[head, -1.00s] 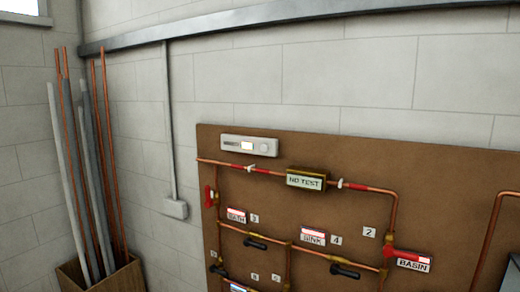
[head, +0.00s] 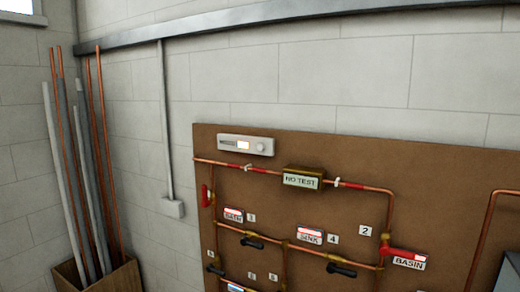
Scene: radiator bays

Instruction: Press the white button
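A white control box (head: 246,144) is fixed at the top left of the brown board (head: 440,165). It has a small lit window (head: 243,146) in its middle and a round pale button (head: 261,147) near its right end. A dark slot shows at its left end. Whether the round part is the white button of the task is too small to tell for certain. Neither of my grippers is in view.
Copper pipes (head: 368,187) with red and black handles run below the box, with a "NO TEST" display (head: 303,177) and labels for BATH, SINK and BASIN. A box (head: 128,270) of long pipes stands at left. A dark object (head: 508,265) cuts in at lower right.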

